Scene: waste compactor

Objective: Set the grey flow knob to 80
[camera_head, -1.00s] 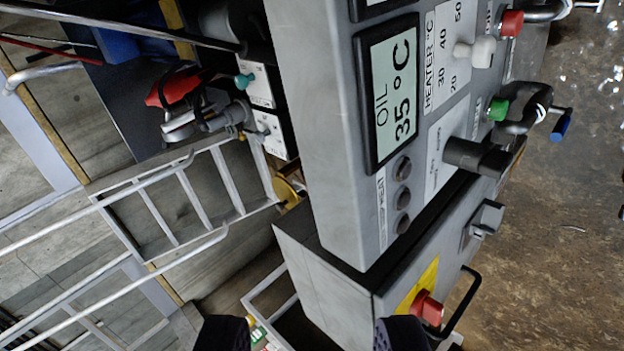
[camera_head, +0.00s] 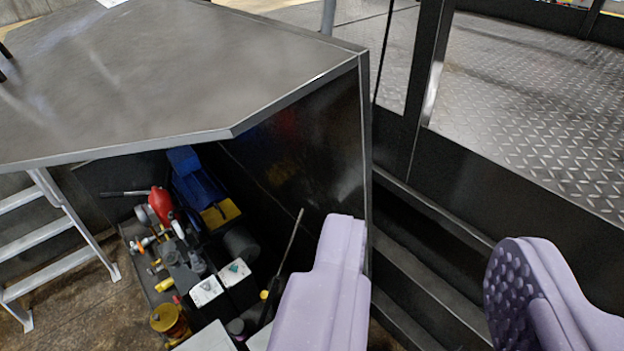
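The grey flow knob is not in view now. My gripper (camera_head: 430,270) shows at the bottom right with its two pale purple fingers wide apart. Nothing is between the fingers. They hang in front of the dark side of a grey-topped metal housing and a dark stepped frame. I cannot tell how far they are from these surfaces.
The grey metal top (camera_head: 190,70) fills the upper left. Below it stand a red-handled part (camera_head: 161,204), a blue and yellow part (camera_head: 205,190) and white-topped boxes (camera_head: 206,291). A ladder (camera_head: 50,245) is at the left. Diamond-plate flooring (camera_head: 530,100) lies at the upper right.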

